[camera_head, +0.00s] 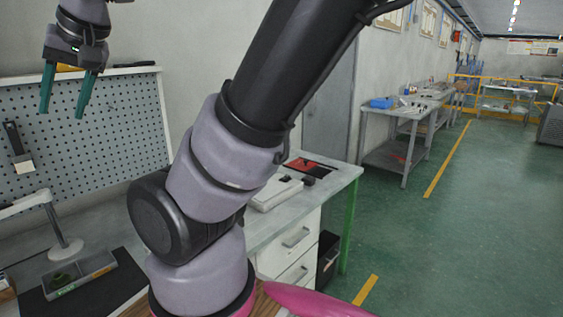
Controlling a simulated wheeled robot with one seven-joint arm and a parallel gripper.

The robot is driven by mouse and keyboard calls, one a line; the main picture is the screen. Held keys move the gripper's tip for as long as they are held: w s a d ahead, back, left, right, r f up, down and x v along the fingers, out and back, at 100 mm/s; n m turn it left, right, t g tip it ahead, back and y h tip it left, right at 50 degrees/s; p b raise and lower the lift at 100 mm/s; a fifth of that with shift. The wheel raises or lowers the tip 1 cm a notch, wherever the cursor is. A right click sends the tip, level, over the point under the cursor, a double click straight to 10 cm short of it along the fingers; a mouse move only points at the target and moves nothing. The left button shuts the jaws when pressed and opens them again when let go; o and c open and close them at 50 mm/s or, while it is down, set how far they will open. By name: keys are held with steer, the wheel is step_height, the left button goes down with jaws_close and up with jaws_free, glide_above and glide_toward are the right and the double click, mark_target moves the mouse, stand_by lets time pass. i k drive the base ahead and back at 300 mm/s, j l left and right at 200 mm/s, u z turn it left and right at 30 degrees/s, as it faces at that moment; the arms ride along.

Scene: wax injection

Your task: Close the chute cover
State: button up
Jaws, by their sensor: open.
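My gripper (63,114) hangs at the upper left with its two teal fingers pointing down. The fingers are spread apart and nothing shows between them. It appears in front of the wall and the pegboard (110,128), above the bench. I cannot make out a chute cover or a chute in this view. My own arm crosses the middle of the picture and hides part of the bench.
A lamp-like stand (66,249) and a grey tray (82,275) with a green ring are at lower left. A white drawer bench (338,180) carries a pale device (276,194). Grey tables (385,160) line the wall behind. The green floor (470,220) at right is clear.

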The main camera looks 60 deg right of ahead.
mark_target(301, 164)
steer(key=j+z, duration=0.15)
steer(key=z, duration=1.1)
steer(key=l+z, duration=0.1)
steer(key=z, duration=0.8)
steer(key=i+l+u, duration=0.1)
steer(key=l, duration=0.25)
steer(key=i+l+u, duration=0.25)
steer(key=i+l, duration=0.15)
steer(key=l, duration=0.3)
steer(key=i+l+u, duration=0.1)
steer(key=l, duration=0.25)
steer(key=i+l+u, duration=0.15)
steer(key=l, duration=0.25)
steer(key=i, duration=0.05)
